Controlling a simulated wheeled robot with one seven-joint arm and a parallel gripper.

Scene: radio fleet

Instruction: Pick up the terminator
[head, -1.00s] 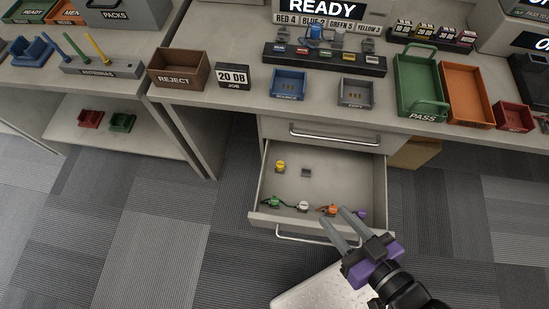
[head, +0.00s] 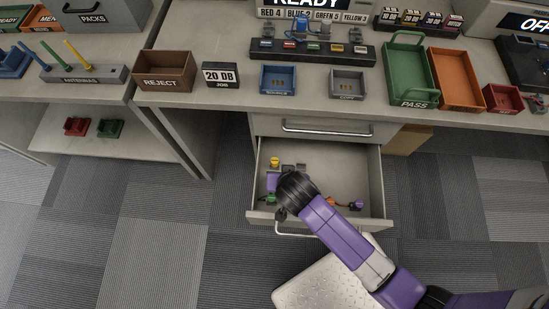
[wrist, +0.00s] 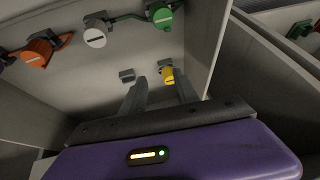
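An open drawer (head: 345,170) holds several small coloured pieces; none is labelled as the terminator. A yellow piece (wrist: 168,75) with a grey base stands alone, also visible in the head view (head: 274,161). A small grey block (wrist: 127,75) lies beside it. Green (wrist: 162,15), white (wrist: 95,35) and orange (wrist: 38,50) pieces with cords or tabs lie in a row. A purple one (head: 357,204) lies at the drawer's front right. My gripper (wrist: 160,82) is open and empty, inside or just above the drawer; the yellow piece appears between its fingertips, near the right finger. Contact cannot be told.
Drawer walls stand close around my gripper. The desk above bears a reject bin (head: 166,72), a blue tray (head: 278,80), a grey tray (head: 348,85), a green pass tray (head: 410,75) and an orange tray (head: 457,80). A closed drawer (head: 310,127) sits above the open one.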

